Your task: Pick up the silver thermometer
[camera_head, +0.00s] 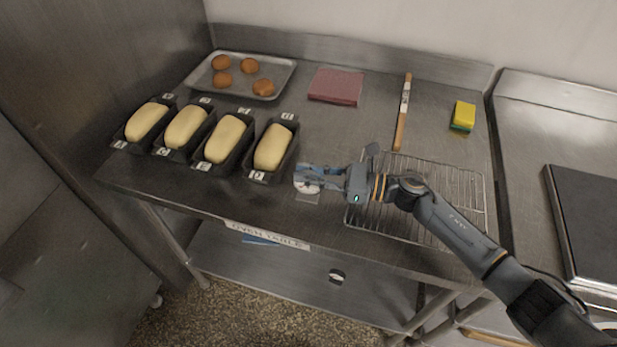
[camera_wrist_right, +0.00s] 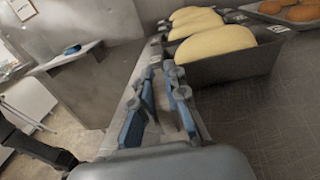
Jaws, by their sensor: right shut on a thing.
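The silver thermometer (camera_head: 311,188) is a small pale round piece at my right gripper, near the front edge of the metal table. My right gripper (camera_head: 302,180) is shut on it, and the fingers hide much of it. In the right wrist view the two blue-padded fingers of my right gripper (camera_wrist_right: 160,108) stand with a gap between them. I cannot make out the thermometer clearly there. A small grey square (camera_head: 307,198) lies on the table just below the gripper. My left gripper is not in view.
Several black loaf tins with dough (camera_head: 227,142) stand left of the gripper, the closest one (camera_head: 270,152) quite near. A wire rack (camera_head: 455,185) lies under my right arm. Behind are a bun tray (camera_head: 205,80), red cloth (camera_head: 336,86), wooden-handled tool (camera_head: 402,115) and sponge (camera_head: 464,113).

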